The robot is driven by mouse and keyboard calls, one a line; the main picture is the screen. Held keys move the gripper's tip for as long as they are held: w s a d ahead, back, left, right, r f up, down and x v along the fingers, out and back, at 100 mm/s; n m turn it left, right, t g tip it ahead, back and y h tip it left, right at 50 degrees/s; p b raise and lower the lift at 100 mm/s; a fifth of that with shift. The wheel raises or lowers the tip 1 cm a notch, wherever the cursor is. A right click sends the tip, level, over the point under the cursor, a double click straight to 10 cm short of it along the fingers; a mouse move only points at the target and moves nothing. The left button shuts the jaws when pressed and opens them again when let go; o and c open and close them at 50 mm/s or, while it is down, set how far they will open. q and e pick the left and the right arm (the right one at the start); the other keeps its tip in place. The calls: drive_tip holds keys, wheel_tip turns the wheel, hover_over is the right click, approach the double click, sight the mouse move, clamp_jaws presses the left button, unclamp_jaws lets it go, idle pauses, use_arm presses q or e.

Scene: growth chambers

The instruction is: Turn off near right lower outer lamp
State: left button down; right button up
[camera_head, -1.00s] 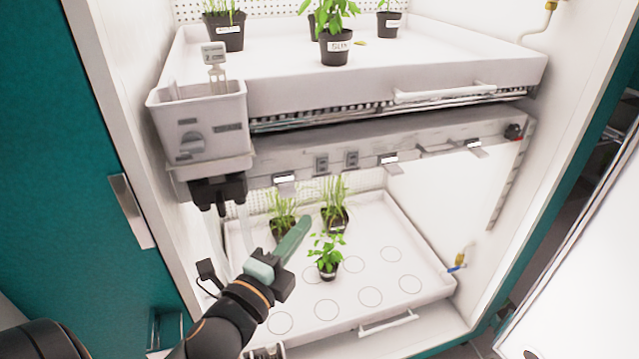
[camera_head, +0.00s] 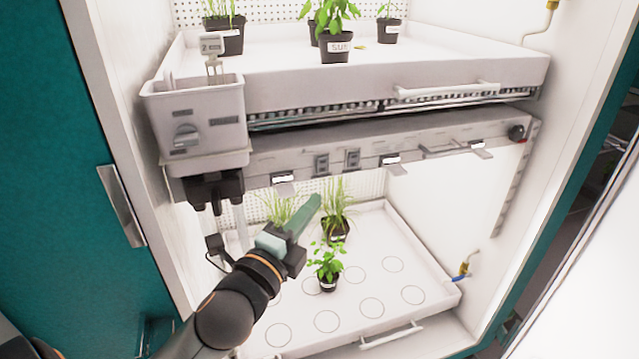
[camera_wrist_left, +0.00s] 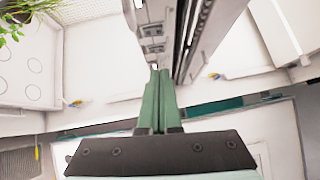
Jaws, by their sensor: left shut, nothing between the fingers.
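A grey lamp bar (camera_head: 420,145) runs across the chamber under the upper tray. On its front are two dark rocker switches, a left one (camera_head: 321,165) and a right one (camera_head: 352,158). Several tabs with white labels stick out below, one at the left (camera_head: 284,179), one in the middle (camera_head: 391,160) and one at the right (camera_head: 477,146). I cannot tell which control belongs to the named lamp. My left gripper (camera_head: 316,199) is shut and empty, its green fingers pointing up below the switches, apart from the bar. In the left wrist view its fingertips (camera_wrist_left: 158,74) point toward the bar's switches (camera_wrist_left: 152,47).
A lower tray (camera_head: 425,235) holds several potted plants, one leafy plant (camera_head: 327,262) close beside my gripper. A grey box (camera_head: 195,120) hangs at the upper tray's left corner, with dark connectors (camera_head: 215,192) below. A dark knob (camera_head: 516,132) sits at the bar's right end.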

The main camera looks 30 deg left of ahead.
sight(323, 165)
use_arm(q)
drive_tip(key=w+a, duration=0.1)
drive_tip(key=w, duration=0.1)
drive_tip(key=w+a, duration=0.1)
drive_tip(key=w, duration=0.2)
drive_tip(key=w+a+r, duration=0.1)
drive_tip(key=w, duration=0.2)
drive_tip(key=shift+w+a, duration=0.15)
drive_tip(key=shift+w, duration=0.1)
drive_tip(key=shift+a, duration=0.1)
use_arm(e)
drive_tip(key=shift+s+a+f, duration=0.1)
drive_tip(key=shift+a+f, duration=0.15)
